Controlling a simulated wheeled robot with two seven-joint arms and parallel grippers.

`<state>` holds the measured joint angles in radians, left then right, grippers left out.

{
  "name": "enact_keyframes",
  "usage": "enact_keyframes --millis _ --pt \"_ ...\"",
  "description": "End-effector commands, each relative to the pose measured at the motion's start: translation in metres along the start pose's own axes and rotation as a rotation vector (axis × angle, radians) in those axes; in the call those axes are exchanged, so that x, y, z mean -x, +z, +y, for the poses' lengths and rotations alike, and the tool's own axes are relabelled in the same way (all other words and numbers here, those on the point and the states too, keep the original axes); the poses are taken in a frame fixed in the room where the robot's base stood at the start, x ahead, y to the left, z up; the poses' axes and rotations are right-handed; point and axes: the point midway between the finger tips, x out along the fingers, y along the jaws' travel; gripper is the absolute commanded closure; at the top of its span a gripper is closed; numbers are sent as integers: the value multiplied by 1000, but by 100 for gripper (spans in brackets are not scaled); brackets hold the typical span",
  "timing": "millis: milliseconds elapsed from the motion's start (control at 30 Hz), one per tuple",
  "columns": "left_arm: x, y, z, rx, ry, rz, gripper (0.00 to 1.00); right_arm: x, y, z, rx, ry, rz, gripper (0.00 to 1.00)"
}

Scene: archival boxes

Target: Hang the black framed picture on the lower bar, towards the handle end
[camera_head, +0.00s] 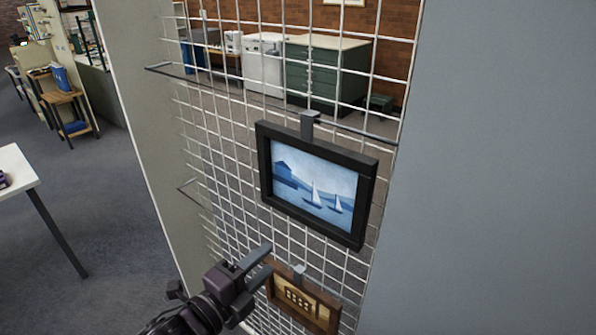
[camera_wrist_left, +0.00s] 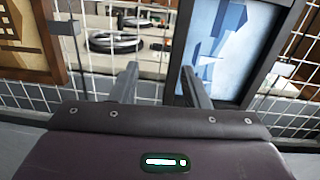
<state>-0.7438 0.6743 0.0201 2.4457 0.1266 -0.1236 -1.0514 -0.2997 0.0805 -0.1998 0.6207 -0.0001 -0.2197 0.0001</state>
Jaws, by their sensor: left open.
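The black framed picture (camera_head: 363,205), showing blue sailboats, hangs by a grey hook (camera_head: 310,124) on the upper bar (camera_head: 225,87) of a white wire mesh panel. In the left wrist view, part of the black frame (camera_wrist_left: 266,55) shows at right. The end of the lower bar (camera_head: 188,186) shows at left of the mesh; the rest is hard to make out. My left gripper (camera_head: 264,266) is open and empty, below and left of the black frame. Its two fingers (camera_wrist_left: 160,85) also show in the left wrist view. My right gripper is not in view.
A brown framed picture (camera_head: 326,312) with its own hook (camera_head: 299,272) hangs below the black one, close to my left gripper. A grey panel (camera_head: 490,170) fills the right side. A beige panel (camera_head: 150,130) and a white table (camera_head: 15,172) stand at left.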

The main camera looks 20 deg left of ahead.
Motion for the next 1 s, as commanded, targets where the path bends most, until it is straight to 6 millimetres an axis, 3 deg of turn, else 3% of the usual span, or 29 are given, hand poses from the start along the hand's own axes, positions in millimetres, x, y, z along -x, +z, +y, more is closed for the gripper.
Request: enact_keyframes --millis 33,167,600,1000 --pt "2 -7 -14 -15 -16 15 58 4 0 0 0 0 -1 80" --pt "3 -14 -26 -36 -36 32 58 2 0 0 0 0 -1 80" --pt "-25 -15 -23 -37 -42 31 58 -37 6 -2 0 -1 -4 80" --pt "-65 -15 -30 -32 -39 29 58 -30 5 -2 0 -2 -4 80"
